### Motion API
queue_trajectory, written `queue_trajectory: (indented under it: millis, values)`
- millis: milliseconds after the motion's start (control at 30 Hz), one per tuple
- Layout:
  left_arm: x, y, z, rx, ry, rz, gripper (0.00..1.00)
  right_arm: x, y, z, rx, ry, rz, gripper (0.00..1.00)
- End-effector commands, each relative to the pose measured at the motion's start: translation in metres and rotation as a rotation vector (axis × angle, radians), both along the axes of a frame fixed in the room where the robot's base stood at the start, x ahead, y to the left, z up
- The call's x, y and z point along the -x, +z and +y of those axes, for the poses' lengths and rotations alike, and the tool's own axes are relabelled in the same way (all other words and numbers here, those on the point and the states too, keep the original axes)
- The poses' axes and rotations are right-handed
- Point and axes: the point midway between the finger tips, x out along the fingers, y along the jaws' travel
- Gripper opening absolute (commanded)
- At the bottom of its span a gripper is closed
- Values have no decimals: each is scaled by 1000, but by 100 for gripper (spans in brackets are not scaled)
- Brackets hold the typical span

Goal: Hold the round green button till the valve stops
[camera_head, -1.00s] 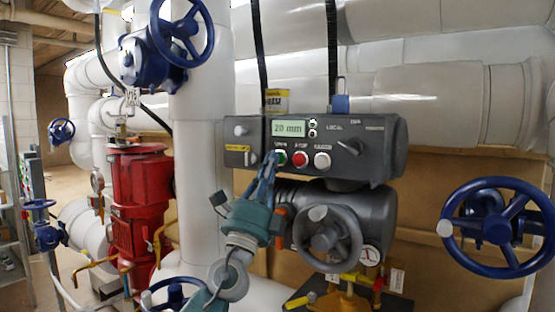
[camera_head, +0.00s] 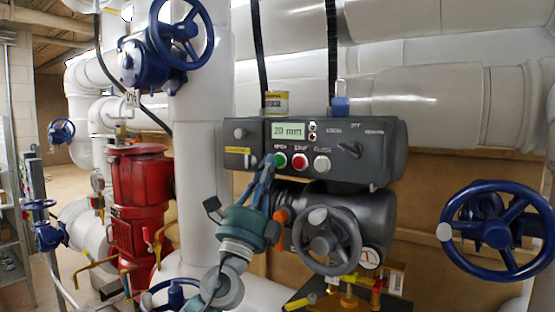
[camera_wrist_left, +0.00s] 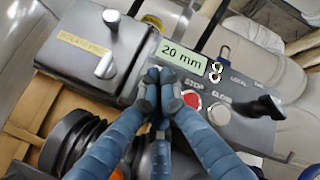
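The grey control box (camera_head: 388,150) carries a row of buttons: a round green one (camera_head: 280,159) at the left, a red one (camera_head: 299,161) and a white one (camera_head: 322,164). Its display (camera_head: 288,130) reads 20 mm. My left gripper (camera_head: 268,161) has its fingertips together at the green button's left edge in the head view; I cannot tell whether they touch it. In the left wrist view the shut fingertips (camera_wrist_left: 161,76) are left of the red button (camera_wrist_left: 192,100) and hide the green button. My right gripper is not in view.
A grey handwheel (camera_head: 327,240) sits below the box, close to my left gripper. A blue handwheel (camera_head: 497,230) stands at the right and another (camera_head: 181,33) at the upper left. A red cylinder (camera_head: 140,190) stands left of my arm.

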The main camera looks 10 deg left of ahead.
Motion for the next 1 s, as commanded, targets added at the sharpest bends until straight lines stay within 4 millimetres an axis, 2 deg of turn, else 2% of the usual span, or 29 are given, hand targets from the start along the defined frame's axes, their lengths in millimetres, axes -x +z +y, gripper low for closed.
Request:
queue_trajectory:
  millis: [333, 733, 1000]
  values:
    - [4, 2, 2, 0, 1, -1, 0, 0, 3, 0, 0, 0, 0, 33]
    - [40, 2, 15, 1, 2, -1, 0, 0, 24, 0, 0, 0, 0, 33]
    - [48, 1, 18, 1, 1, -2, 0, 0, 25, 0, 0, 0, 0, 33]
